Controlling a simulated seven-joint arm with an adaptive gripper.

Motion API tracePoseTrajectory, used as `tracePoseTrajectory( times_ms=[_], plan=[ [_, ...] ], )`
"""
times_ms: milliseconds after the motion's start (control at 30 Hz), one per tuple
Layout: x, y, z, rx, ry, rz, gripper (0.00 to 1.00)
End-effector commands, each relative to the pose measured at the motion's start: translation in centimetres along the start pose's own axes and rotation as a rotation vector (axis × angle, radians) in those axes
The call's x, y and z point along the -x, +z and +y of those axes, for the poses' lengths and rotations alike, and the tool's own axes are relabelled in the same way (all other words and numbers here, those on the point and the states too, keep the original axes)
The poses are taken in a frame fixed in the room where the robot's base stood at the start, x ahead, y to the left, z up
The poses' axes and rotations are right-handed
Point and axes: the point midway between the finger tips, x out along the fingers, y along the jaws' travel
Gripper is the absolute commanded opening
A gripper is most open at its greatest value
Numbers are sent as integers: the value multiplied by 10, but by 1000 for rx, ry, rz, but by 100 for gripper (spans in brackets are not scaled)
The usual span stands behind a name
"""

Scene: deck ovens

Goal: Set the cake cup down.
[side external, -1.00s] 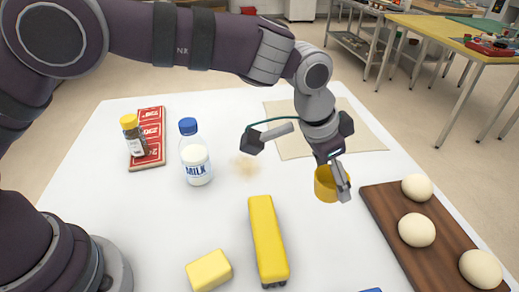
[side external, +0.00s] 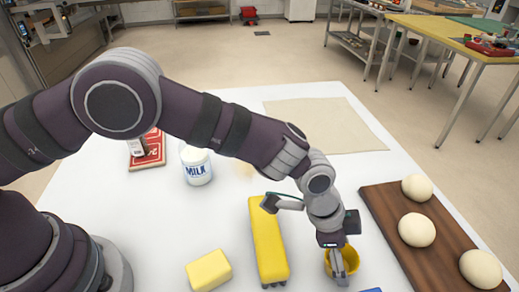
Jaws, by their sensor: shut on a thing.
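The yellow cake cup (side external: 351,261) is near the front of the white table, between the long yellow block and the wooden board. My gripper (side external: 341,266) points down at it and is shut on its near wall. The cup looks upright. It is low over the table or touching it; I cannot tell which. My gripper hides part of its rim.
A long yellow block (side external: 268,243) lies just left of the cup. A wooden board (side external: 428,252) with dough balls is to the right. A blue thing (side external: 372,290) shows at the bottom edge.

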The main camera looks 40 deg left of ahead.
Motion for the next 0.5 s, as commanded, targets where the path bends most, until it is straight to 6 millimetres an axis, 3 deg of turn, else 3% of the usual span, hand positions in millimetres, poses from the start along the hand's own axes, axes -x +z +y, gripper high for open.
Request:
tracePoseTrajectory(
  times_ms=[133,167,333,500],
  plan=[
    [-3,1,0,1,0,0,31],
    [-2,1,0,1,0,0,58],
    [-2,1,0,1,0,0,81],
    [-2,1,0,1,0,0,81]
  ],
)
